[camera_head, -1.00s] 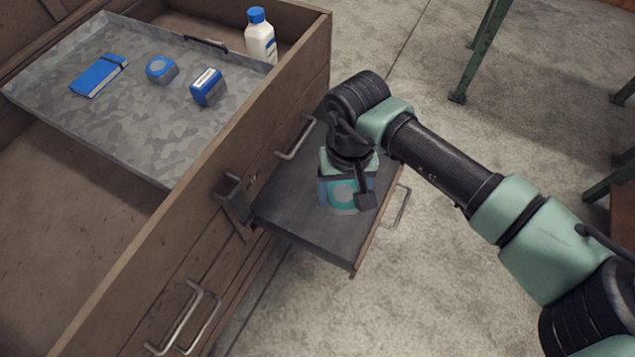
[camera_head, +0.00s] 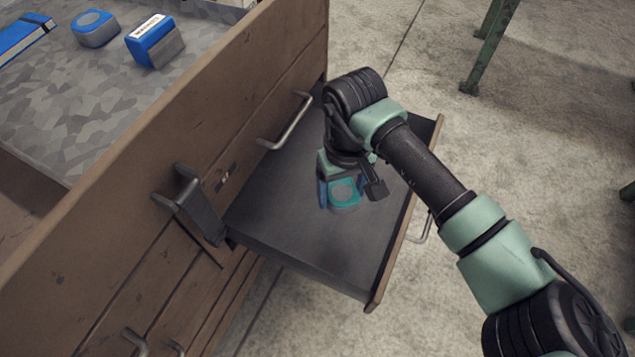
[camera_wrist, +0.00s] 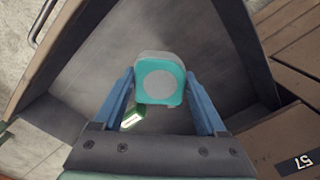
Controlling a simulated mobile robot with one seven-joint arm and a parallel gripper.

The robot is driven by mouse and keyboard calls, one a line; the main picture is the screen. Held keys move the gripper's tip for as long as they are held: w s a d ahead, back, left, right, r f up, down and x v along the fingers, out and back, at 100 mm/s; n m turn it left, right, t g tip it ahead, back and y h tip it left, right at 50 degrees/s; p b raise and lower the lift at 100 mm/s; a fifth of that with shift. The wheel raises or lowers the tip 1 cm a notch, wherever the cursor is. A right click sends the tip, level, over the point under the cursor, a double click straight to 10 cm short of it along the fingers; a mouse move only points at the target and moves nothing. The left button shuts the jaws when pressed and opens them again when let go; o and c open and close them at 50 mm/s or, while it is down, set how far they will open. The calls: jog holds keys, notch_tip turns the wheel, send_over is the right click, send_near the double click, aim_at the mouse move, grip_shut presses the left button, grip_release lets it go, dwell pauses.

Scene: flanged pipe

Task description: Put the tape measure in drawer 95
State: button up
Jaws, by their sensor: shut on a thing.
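My gripper (camera_head: 347,186) is shut on a teal tape measure (camera_head: 344,194) with a round grey face. In the wrist view, the tape measure (camera_wrist: 159,80) sits between the two blue fingers (camera_wrist: 159,97). It is over the grey floor of a pulled-out drawer (camera_head: 290,235); whether it touches the floor I cannot tell. The open drawer's own number is not readable. A small green and white item (camera_wrist: 132,118) shows beside the left finger in the wrist view.
A wooden cabinet front (camera_head: 120,215) with metal handles stands at left; a plate reading 57 (camera_wrist: 301,163) shows in the wrist view. A patterned tray (camera_head: 60,120) above holds a blue notebook (camera_head: 22,38), a blue rounded item (camera_head: 94,30) and a blue-grey block (camera_head: 155,42).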

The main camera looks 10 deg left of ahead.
aim_at(338, 224)
notch_tip(338, 224, down, 10)
jog(key=b, duration=0.5)
jog(key=shift+w+f, duration=0.1)
jog(key=shift+f, duration=0.1)
jog(key=shift+f, duration=0.2)
jog(key=o, duration=1.6)
jog(key=shift+c, duration=0.2)
jog(key=shift+r, duration=0.15)
notch_tip(338, 224, up, 12)
jog(key=p, duration=0.5)
jog(key=shift+r, duration=0.1)
